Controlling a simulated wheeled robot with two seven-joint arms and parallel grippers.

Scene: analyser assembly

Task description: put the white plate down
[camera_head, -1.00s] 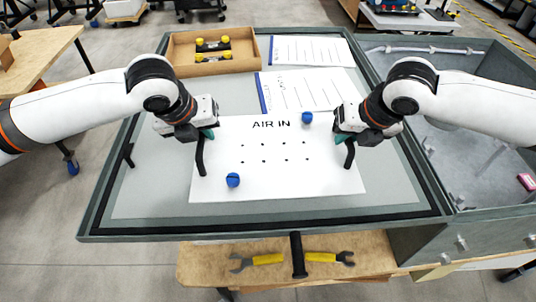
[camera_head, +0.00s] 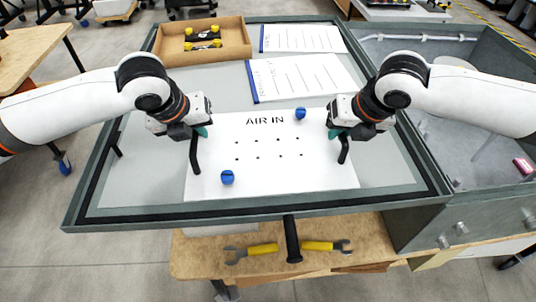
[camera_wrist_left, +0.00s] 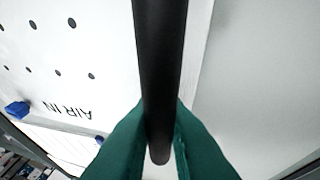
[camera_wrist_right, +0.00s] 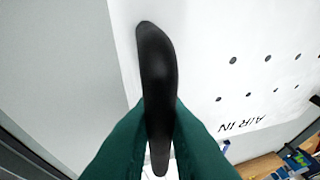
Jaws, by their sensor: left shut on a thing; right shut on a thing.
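The white plate (camera_head: 270,180) bears the words AIR IN, several small holes, and two blue knobs (camera_head: 227,177) (camera_head: 300,113). It lies over the grey table panel; I cannot tell whether it touches it. My left gripper (camera_head: 202,132) is shut on the plate's left black handle (camera_head: 195,156); the left wrist view shows green fingers on both sides of this handle (camera_wrist_left: 160,70). My right gripper (camera_head: 335,134) is shut on the right black handle (camera_head: 343,153), which also shows between green fingers in the right wrist view (camera_wrist_right: 157,75).
The dark-framed table panel (camera_head: 140,185) has free room left of the plate. Two white sheets (camera_head: 302,78) (camera_head: 302,39) and a cardboard box (camera_head: 165,45) with yellow-capped parts lie behind. A grey bin (camera_head: 450,110) stands right. Yellow-handled tools (camera_head: 262,249) lie on a lower wooden shelf.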

